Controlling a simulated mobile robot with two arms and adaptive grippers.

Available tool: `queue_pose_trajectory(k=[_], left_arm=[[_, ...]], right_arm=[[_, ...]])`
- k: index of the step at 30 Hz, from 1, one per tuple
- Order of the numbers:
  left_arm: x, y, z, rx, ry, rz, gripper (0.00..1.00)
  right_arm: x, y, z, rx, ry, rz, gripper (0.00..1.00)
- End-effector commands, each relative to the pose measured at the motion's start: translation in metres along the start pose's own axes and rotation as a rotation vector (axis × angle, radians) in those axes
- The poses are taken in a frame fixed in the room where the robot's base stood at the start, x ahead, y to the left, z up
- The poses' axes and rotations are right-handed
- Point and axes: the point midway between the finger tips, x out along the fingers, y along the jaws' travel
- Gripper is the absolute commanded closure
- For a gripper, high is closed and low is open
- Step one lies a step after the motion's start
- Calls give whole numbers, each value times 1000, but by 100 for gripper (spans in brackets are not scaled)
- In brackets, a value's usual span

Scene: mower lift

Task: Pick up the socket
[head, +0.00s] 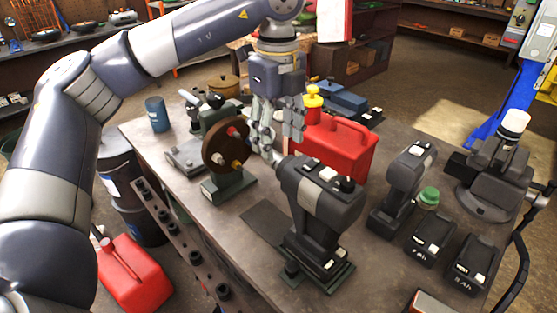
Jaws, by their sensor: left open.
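My left gripper (277,135) points down over the workbench (185,205), between a brown wheel on a stand (228,147) and a dark power tool (318,195). It looks open. A small grey piece at the tool's nose (262,145) lies right by the fingertips; it may be the socket, but the fingers partly hide it and I cannot tell if they touch it. The tool stands upright with its nose toward the wheel. My right gripper is not in view.
A red fuel can (340,150) with a yellow cap stands just behind the gripper. A second power tool (405,188), a green cap (428,197) and batteries (430,240) are at the right. A rail (180,245) with several dark pegs runs along the left edge. A blue cup (157,114) stands far left.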

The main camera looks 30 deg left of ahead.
Motion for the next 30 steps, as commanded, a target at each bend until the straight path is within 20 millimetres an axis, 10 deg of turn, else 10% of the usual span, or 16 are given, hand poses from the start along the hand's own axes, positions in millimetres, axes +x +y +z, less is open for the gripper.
queue_pose_trajectory(k=[18, 25, 30], left_arm=[[49, 2, 4, 0, 1, 0, 45], [49, 2, 4, 0, 1, 0, 94], [49, 2, 4, 0, 1, 0, 94]], right_arm=[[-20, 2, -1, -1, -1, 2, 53], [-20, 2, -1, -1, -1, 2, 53], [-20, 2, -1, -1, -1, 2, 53]])
